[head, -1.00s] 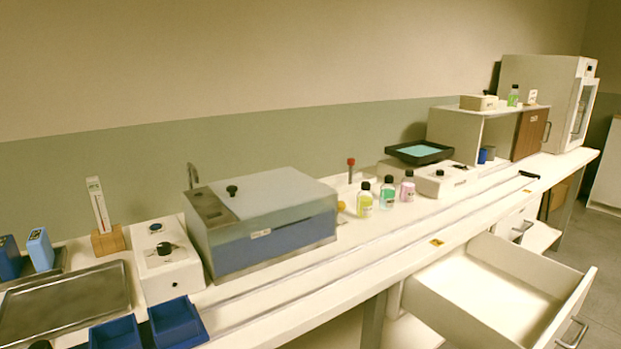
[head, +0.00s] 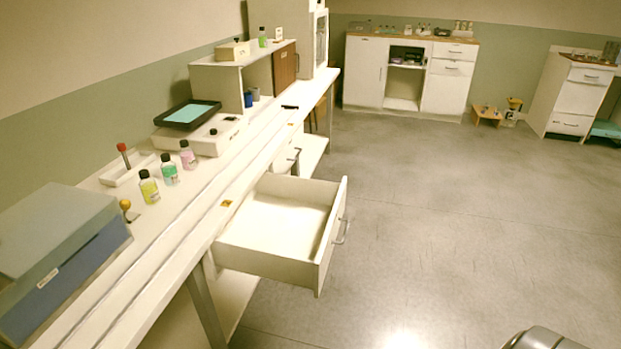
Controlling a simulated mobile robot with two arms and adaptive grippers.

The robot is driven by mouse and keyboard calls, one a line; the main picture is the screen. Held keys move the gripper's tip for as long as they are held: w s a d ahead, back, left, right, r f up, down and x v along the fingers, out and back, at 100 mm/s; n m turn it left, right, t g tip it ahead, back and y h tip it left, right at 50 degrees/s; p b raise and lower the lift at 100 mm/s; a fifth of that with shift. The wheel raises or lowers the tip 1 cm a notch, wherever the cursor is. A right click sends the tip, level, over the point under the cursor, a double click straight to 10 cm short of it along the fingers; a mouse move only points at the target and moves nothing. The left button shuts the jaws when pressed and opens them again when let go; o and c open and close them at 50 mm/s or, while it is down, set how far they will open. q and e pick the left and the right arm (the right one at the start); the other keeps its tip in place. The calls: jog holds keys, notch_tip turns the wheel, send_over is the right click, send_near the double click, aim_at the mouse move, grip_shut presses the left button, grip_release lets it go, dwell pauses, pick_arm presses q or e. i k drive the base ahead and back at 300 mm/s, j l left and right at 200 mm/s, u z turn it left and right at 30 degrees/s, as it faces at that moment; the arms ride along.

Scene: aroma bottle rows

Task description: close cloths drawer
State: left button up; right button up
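A white drawer (head: 284,222) under the long bench stands pulled well out toward the open floor. Its inside looks empty from here. A metal bar handle (head: 342,230) is on its front panel, which faces right. I cannot read any label that names it as the cloths drawer. Neither of my grippers shows in the head view.
Open grey floor (head: 440,220) lies right of the drawer. White cabinets (head: 410,75) stand at the back.

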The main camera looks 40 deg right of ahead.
aim_at(285, 230)
jog(key=z, duration=1.3)
